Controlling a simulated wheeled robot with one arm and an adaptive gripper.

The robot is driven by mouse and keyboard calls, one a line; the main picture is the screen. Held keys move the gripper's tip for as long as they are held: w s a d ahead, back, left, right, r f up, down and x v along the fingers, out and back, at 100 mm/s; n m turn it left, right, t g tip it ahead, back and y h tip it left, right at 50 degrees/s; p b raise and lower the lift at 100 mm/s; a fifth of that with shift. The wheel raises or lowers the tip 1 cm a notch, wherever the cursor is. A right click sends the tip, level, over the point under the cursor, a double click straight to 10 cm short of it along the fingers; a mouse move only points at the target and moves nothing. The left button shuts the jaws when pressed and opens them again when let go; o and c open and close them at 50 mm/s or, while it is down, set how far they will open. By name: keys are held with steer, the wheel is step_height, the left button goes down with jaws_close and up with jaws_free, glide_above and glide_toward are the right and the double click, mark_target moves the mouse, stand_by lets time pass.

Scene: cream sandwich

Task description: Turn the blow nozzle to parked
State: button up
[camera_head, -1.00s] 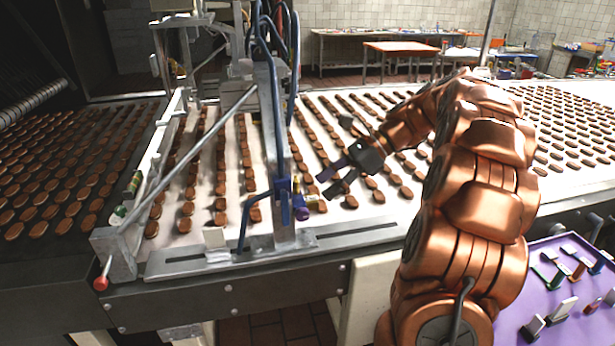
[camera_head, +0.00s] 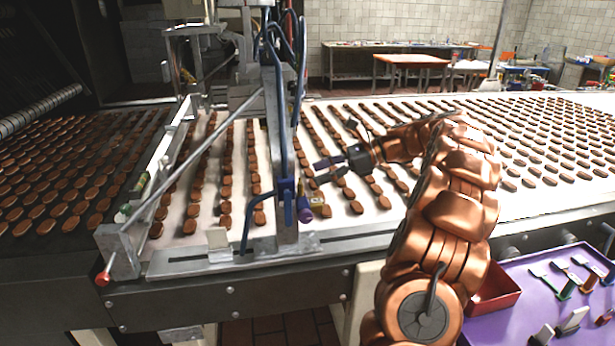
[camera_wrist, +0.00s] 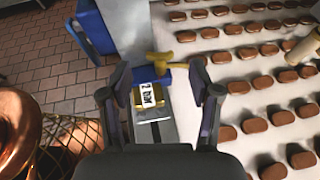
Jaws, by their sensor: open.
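A blue fitting (camera_head: 286,190) sits low on the grey upright at the near belt edge, with a small purple cylinder (camera_head: 304,209) on its right. I cannot tell for sure which part is the blow nozzle. In the wrist view a yellow lever-like piece (camera_wrist: 168,60) sits by the blue part (camera_wrist: 180,74), above a brass block with a white label (camera_wrist: 153,95); its print is unclear. My gripper (camera_head: 317,173) is open and empty, just right of the fitting. In the wrist view its fingers (camera_wrist: 160,82) stand either side of these parts, without clear contact.
Rows of brown biscuits (camera_head: 355,206) lie on the white belt behind and right. A slotted metal rail (camera_head: 345,240) runs along the near edge. A slanted grey rod (camera_head: 185,172) with a red tip stands left. A red box (camera_head: 494,290) and purple tray (camera_head: 510,320) are at lower right.

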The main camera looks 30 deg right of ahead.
mark_target(300, 185)
steer(key=shift+x, duration=1.95)
steer(key=shift+c, duration=0.3)
steer(key=c, duration=1.1)
steer(key=shift+p, duration=0.35)
steer(key=shift+r+n+g+p, duration=0.2)
steer(key=shift+n+g+p, duration=0.2)
steer(key=shift+p, duration=0.55)
steer(key=shift+w+d+f+n+g+y+p, duration=0.15)
steer(key=shift+n+g+y+p, duration=0.55)
steer(key=shift+p, duration=0.4)
steer(key=o, duration=1.2)
steer(key=shift+c, duration=0.2)
